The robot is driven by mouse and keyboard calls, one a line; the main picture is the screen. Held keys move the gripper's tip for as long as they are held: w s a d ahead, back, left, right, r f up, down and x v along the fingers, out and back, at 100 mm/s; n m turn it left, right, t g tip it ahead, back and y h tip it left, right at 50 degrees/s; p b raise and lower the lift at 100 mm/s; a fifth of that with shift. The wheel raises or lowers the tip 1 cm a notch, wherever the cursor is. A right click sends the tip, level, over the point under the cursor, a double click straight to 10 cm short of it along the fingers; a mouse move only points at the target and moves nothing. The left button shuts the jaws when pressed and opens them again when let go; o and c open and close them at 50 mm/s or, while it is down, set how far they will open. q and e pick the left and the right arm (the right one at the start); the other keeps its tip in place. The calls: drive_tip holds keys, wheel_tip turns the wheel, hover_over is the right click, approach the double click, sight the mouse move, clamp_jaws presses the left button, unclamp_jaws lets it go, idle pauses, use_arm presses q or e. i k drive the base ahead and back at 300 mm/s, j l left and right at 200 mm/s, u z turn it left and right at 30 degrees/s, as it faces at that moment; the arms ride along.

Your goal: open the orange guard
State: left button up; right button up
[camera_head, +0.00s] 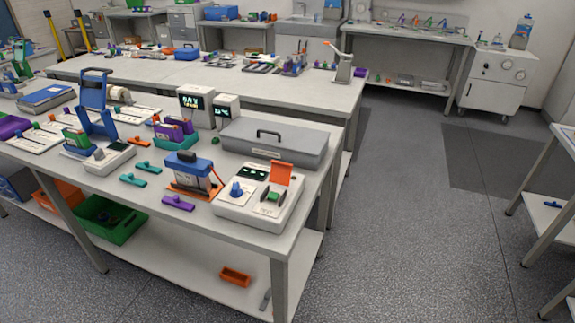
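A white box-shaped cycler (250,216) sits at the right end of the near bench. On its top is an orange guard (286,173), a flat flap that stands up at the back right. A green part (273,197) with dark sides lies uncovered in front of the guard. A blue knob (236,189) and a dark display with green marks (254,173) are to the left of the guard. Neither of my grippers shows in the head view.
A grey case (274,143) with a handle stands behind the cycler. A blue and grey unit on an orange base (188,174) stands to its left, with a purple piece (178,203) in front. The floor (420,220) to the right is clear.

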sight(280, 174)
drive_tip(key=i+l, duration=0.2)
drive_tip(key=l, duration=0.2)
drive_tip(key=i+l, duration=0.25)
drive_tip(key=i+l+u, duration=0.1)
drive_tip(key=l, duration=0.4)
drive_tip(key=i, duration=0.1)
